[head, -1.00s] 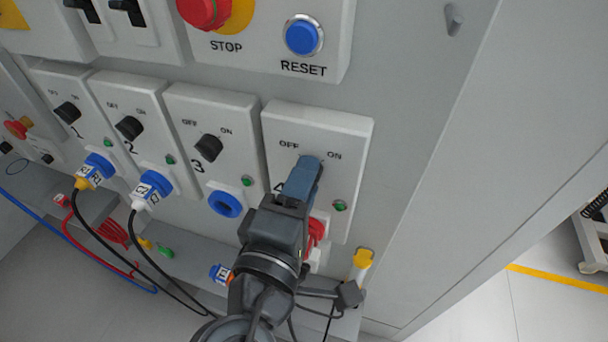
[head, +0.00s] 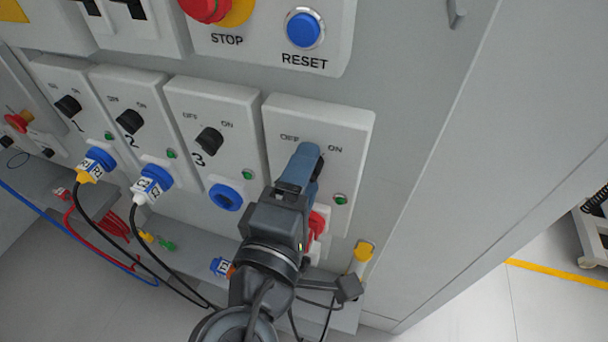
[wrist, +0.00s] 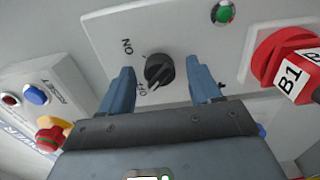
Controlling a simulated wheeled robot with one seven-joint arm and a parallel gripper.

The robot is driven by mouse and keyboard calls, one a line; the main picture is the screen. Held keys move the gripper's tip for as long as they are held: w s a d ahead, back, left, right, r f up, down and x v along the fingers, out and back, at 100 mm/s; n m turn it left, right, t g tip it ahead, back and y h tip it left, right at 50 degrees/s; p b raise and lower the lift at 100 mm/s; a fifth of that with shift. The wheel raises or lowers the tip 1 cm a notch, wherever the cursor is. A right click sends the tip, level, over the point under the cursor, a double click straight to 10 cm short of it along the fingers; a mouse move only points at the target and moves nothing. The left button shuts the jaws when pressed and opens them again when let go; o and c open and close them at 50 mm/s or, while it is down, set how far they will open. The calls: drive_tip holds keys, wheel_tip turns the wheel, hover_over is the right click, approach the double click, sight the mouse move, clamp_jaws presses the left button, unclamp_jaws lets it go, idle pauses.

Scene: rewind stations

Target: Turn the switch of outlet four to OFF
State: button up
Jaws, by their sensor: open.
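Outlet four's panel (head: 348,125) is the rightmost of the row in the head view, with OFF and ON printed on it. Its black rotary switch (wrist: 158,69) shows in the wrist view. A pale mark on the switch's lower edge lies beside the OFF label, with the ON label farther up. My gripper (head: 304,158) is at this panel and mostly hides the switch in the head view. In the wrist view my gripper (wrist: 159,85) is open, one blue-grey finger on each side of the switch. Gaps show between fingers and switch.
A red plug (wrist: 285,68) labelled B1 sits in outlet four, close to one finger. A green lamp (head: 340,199) is right of my gripper. Outlet three's switch (head: 209,140) is to the left. The blue RESET button (head: 303,31) is above.

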drive_tip(key=shift+s, duration=0.1)
drive_tip(key=b+v, duration=0.2)
drive_tip(key=v, duration=0.5)
drive_tip(key=shift+s+a, duration=0.15)
drive_tip(key=shift+s, duration=0.1)
